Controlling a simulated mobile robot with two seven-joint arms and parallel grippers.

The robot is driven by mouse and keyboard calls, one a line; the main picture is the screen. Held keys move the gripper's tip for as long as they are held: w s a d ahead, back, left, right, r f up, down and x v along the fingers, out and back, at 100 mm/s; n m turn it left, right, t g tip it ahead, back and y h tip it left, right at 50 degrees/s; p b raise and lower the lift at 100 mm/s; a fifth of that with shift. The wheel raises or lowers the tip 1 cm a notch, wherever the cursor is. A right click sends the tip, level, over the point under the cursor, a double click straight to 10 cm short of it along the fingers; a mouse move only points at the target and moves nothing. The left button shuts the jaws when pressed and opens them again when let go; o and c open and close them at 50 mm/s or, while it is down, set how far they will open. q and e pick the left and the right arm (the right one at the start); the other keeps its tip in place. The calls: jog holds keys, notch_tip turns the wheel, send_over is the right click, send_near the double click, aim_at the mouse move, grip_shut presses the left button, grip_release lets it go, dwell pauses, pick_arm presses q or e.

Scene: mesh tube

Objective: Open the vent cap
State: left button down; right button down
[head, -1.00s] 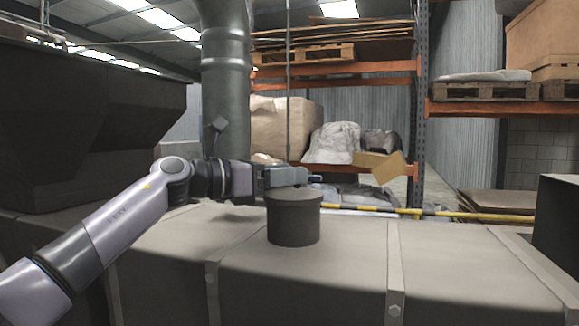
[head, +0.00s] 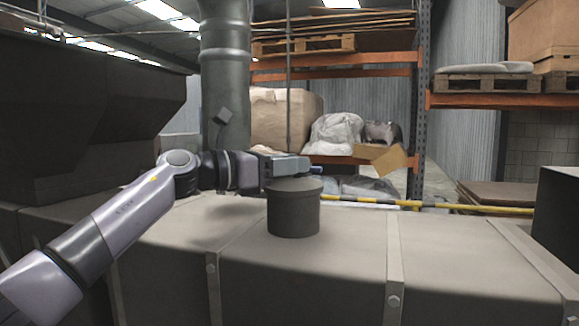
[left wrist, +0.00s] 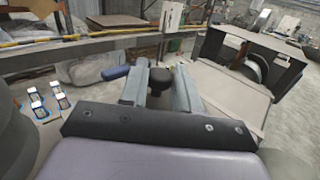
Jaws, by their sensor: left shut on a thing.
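The vent (head: 293,212) is a short, dark grey upright cylinder on top of the large grey duct. Its flat round cap (head: 295,185) sits level on top, with no gap visible beneath it. My left gripper (head: 308,166) reaches in from the left, lying level just above the cap's far side. In the left wrist view, the gripper's two grey fingers (left wrist: 160,88) are shut on a small dark rounded part (left wrist: 158,77), seemingly a knob or handle of the cap. The contact is hidden in the head view. My right gripper is in neither view.
The grey duct top (head: 345,250) has raised bolted straps and is clear right of the vent. A tall round pipe (head: 225,90) and a dark hopper-like bulk (head: 90,110) stand behind and left. A yellow-black bar (head: 420,204) runs behind; a dark box (head: 560,215) stands at right.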

aim_at(283, 183)
pick_arm(q)
jog(key=m+h+b, duration=0.1)
jog(key=s+r+m+h+b, duration=0.1)
jog(key=shift+s+a+r+m, duration=0.15)
jog(key=shift+s+a+m, duration=0.05)
jog(key=shift+a+m, duration=0.1)
jog(key=shift+s+a+r+m+g+h+b, duration=0.2)
jog(key=shift+s+r+m+h+b, duration=0.3)
jog(key=shift+m+h, duration=0.35)
jog(key=shift+s+a+r+m+g+h+b, duration=0.2)
jog(key=shift+s+m+h+b, duration=0.35)
jog(key=shift+m, duration=0.4)
jog(key=shift+w+r, duration=0.1)
